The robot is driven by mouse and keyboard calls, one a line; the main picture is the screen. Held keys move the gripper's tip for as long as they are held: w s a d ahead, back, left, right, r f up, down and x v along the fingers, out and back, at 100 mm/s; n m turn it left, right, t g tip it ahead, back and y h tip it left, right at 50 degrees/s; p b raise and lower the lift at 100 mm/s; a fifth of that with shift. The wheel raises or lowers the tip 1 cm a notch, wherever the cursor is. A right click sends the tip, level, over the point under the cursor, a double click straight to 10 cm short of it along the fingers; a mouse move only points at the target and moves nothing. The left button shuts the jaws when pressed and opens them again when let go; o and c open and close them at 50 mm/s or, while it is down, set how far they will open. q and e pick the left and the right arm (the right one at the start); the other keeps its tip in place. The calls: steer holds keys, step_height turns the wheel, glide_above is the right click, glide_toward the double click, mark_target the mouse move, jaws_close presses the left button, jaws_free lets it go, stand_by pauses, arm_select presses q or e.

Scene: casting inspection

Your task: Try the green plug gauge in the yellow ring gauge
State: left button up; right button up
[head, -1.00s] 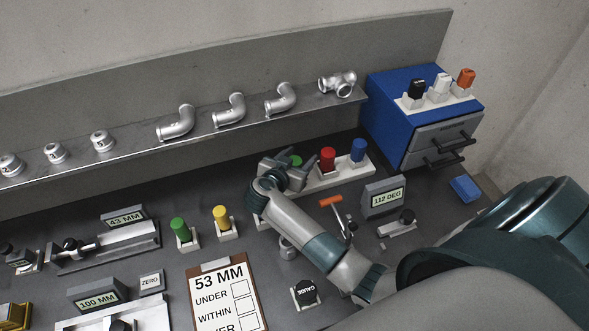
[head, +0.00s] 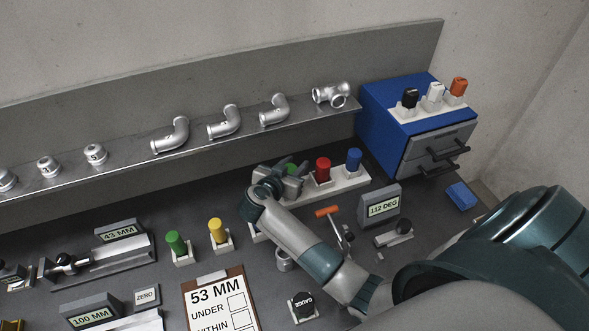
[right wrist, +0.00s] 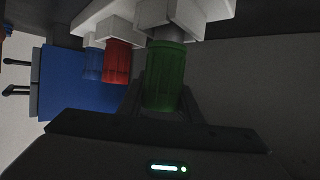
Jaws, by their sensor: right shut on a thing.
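The green plug gauge (head: 291,168) stands at the left of a row with red and blue ones in a long white rack (head: 342,185). My right gripper (head: 284,181) is shut on its green handle. In the right wrist view the green handle (right wrist: 165,77) is between the fingers, and a short grey section joins it to the white rack. I cannot pick out the yellow ring gauge for sure. A yellow cylinder (head: 217,230) stands in a small white holder left of the gripper, and its shape is unclear. My left gripper is not in view.
The red plug gauge (head: 323,168) and blue plug gauge (head: 354,159) stand close to the right of the gripper. A second green cylinder (head: 175,243) stands in a holder. An orange-handled tool (head: 328,211) and a blue drawer cabinet (head: 398,118) are to the right.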

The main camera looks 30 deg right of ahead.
step_height(320, 180, up, 3)
steer(key=shift+f+b, duration=0.15)
steer(key=shift+b, duration=0.25)
steer(key=s+d+r+b, duration=0.1)
steer(key=s+d+r, duration=0.2)
steer(key=s+r, duration=0.4)
steer(key=s, duration=0.4)
steer(key=shift+s+b, duration=0.15)
steer(key=shift+b, duration=0.2)
steer(key=a+f+n+t+y+b, duration=0.3)
steer(key=a+n+t+y+b, duration=0.1)
steer(key=a, duration=1.6)
steer(key=shift+f+n+t+y+b, duration=0.15)
steer(key=shift+n+t+y+b, duration=0.2)
steer(key=shift+n, duration=0.55)
